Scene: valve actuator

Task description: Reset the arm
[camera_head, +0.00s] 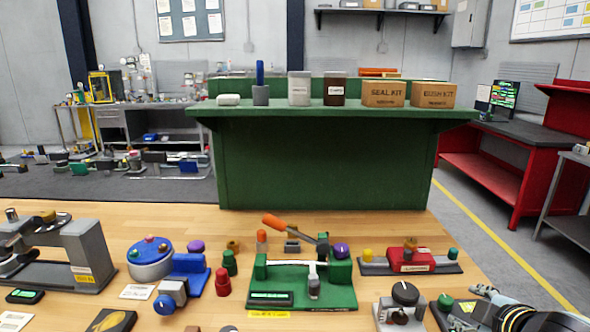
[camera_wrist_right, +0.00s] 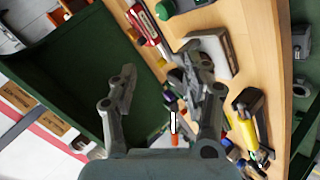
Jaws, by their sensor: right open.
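A green fixture (camera_head: 330,294) stands at the front middle of the wooden bench in the head view. A lever arm with an orange handle (camera_head: 280,225) rises from it, tilted up to the left. A purple knob (camera_head: 341,250) is at the lever's lower right end. My right gripper (camera_head: 484,292) is at the bottom right of the head view, apart from the lever. In the right wrist view the gripper's fingers (camera_wrist_right: 166,88) are spread, with nothing held between them. My left gripper is not in view.
A red and grey device (camera_head: 410,260) and a black-knobbed block (camera_head: 404,293) stand between the fixture and my right gripper. A blue device (camera_head: 180,270) is at the left. A green shelf (camera_head: 330,160) with boxes and jars stands behind the bench.

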